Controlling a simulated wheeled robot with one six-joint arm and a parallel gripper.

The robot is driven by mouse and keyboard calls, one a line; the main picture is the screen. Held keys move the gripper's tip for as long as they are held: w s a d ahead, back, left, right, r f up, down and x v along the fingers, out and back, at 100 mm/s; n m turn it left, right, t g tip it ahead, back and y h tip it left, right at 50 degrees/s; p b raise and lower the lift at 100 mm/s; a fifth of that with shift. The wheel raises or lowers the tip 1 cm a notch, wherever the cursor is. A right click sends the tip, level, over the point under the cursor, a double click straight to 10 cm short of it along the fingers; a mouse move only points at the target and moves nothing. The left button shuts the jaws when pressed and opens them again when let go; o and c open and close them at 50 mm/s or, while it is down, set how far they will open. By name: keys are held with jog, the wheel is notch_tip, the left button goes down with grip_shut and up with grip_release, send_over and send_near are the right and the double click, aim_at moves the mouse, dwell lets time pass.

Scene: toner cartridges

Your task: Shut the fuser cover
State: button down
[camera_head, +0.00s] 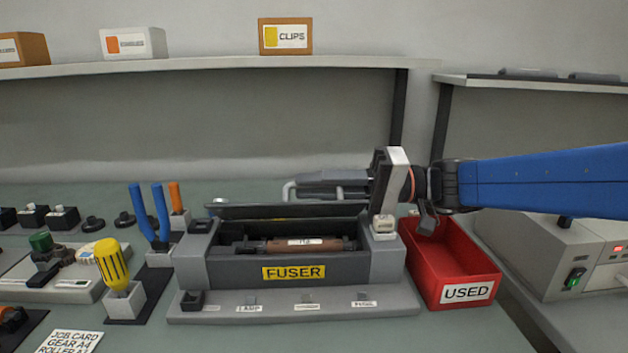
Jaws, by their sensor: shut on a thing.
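The grey fuser unit (230,268) with a yellow FUSER label stands on the bench, and its bay is uncovered. A brown roller (310,245) with a white tag lies in the bay. The dark fuser cover (250,211) is open, its long edge showing along the back of the bay. My gripper (297,189) reaches in from the right above the cover and is shut at its raised back part. The exact contact is too small to make out.
A red USED bin (466,292) stands close to the right of the unit, under my arm. Blue-handled pliers (141,212) and a yellow screwdriver (112,265) stand upright on the left.

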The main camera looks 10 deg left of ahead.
jog(key=shift+s+d+r+n, duration=0.1)
jog(key=shift+s+n, duration=0.35)
jog(key=shift+n, duration=0.45)
jog(key=c, duration=1.8)
grip_release()
jog(key=shift+s, duration=0.15)
jog(key=shift+c, duration=0.2)
jog(key=shift+d, duration=0.1)
jog(key=shift+w+d+f, duration=0.2)
jog(key=shift+w+d, duration=0.1)
jog(key=shift+d, duration=0.2)
jog(key=v, duration=1)
jog(key=shift+d, duration=0.45)
